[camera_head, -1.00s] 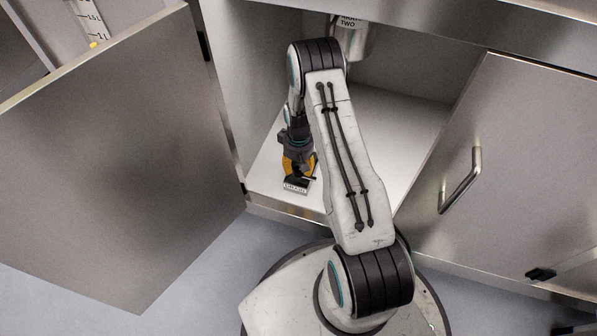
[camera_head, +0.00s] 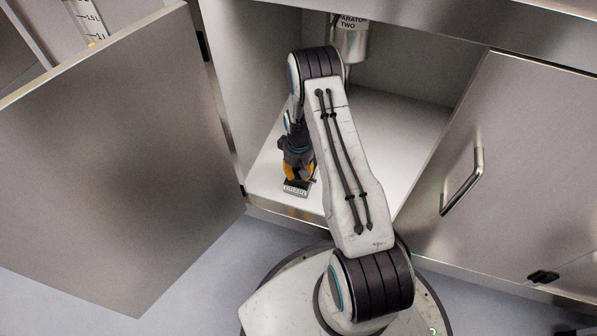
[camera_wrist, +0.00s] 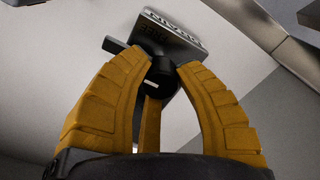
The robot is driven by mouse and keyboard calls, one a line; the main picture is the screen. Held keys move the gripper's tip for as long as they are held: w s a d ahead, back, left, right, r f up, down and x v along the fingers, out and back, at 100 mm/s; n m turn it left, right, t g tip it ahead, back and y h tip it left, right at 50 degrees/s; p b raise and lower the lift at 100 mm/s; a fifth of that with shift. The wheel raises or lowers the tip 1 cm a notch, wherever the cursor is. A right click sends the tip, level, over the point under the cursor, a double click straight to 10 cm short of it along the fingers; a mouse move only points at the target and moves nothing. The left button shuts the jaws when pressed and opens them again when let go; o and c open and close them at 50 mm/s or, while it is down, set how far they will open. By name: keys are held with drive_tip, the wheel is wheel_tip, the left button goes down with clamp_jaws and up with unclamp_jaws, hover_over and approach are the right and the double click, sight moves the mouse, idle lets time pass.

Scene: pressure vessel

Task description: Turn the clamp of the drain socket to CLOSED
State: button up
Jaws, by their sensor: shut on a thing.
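The drain socket's label plate (camera_head: 296,189), marked DRAIN, stands at the front left of the white cabinet floor. In the wrist view the plate (camera_wrist: 186,35) is upside down at the top. The clamp (camera_wrist: 161,70) is a dark round piece in front of it, with a dark lever (camera_wrist: 113,46) sticking out to the left. My gripper (camera_head: 299,173) is down at the socket. In the wrist view its yellow fingers (camera_wrist: 163,76) are shut around the clamp. The fingers partly hide the clamp.
A steel vessel (camera_head: 352,42) labelled TWO hangs at the back of the cabinet. An open steel door (camera_head: 110,160) stands at the left, and another door (camera_head: 520,170) with a handle (camera_head: 462,182) at the right. The cabinet floor (camera_head: 390,125) behind my arm is clear.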

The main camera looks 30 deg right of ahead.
clamp_jaws()
drive_tip(key=n, duration=0.4)
drive_tip(key=shift+f+n, duration=0.1)
drive_tip(key=shift+n, duration=0.2)
drive_tip(key=n, duration=0.4)
drive_tip(key=shift+n+b, duration=0.3)
drive_tip(key=shift+b, duration=0.1)
drive_tip(key=n, duration=0.4)
drive_tip(key=shift+n, duration=2.3)
